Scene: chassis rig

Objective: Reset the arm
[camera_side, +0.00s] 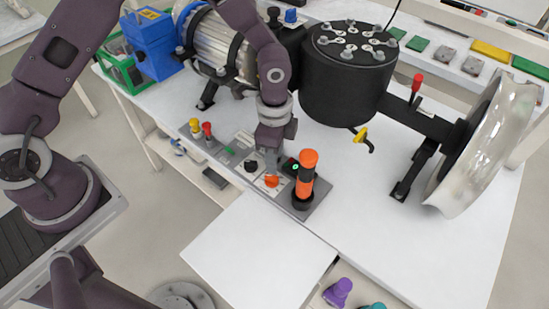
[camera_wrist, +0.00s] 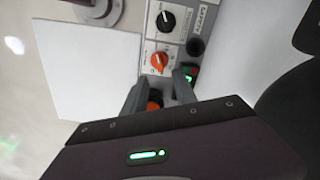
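My gripper (camera_side: 271,166) points down over the control panel, just above the orange rotary knob (camera_side: 271,181). In the wrist view my gripper's two fingers (camera_wrist: 158,92) are apart, with a round orange part visible between them; I cannot tell whether they touch it. The orange knob (camera_wrist: 158,61) lies just beyond the fingertips. A black knob (camera_side: 251,166) sits beside it on the panel, also in the wrist view (camera_wrist: 166,21). A green-lit switch (camera_wrist: 189,74) is by the right finger. An upright orange-and-black handle (camera_side: 306,174) stands at the panel's near end.
A black drum (camera_side: 340,85) with bolts stands right behind my gripper, joined to a large pale disc (camera_side: 490,145). Yellow (camera_side: 195,125) and red (camera_side: 207,129) knobs stand at the panel's far end. A blank white board (camera_side: 260,250) lies in front. The white table's right side is partly clear.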

